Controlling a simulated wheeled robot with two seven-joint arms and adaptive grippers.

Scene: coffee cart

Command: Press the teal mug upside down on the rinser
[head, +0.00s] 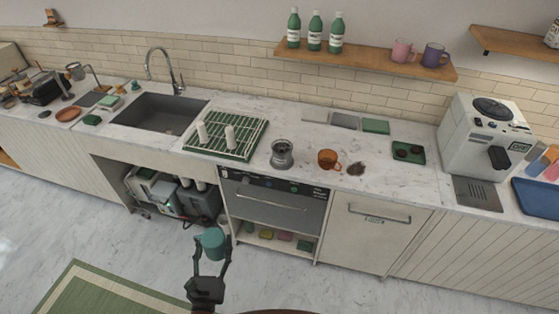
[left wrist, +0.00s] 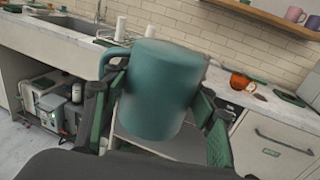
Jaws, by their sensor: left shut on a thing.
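The teal mug (head: 213,243) is held in the air in front of the counter, at the lower middle of the head view. My left gripper (head: 211,262) is shut on it, with a finger on each side. In the left wrist view the mug (left wrist: 160,90) fills the middle, its handle at the left; I cannot tell whether its mouth faces up or down. A round metal fixture (head: 282,155), which looks like the rinser, stands on the counter between the green rack and an orange mug, apart from the held mug. My right gripper is not in view.
The green drying rack (head: 228,136) holds two white upright things. The orange mug (head: 328,158) stands beside a brown spill (head: 356,169). The sink (head: 160,113) is to the left and a coffee machine (head: 487,140) to the right. The floor before the counter is clear.

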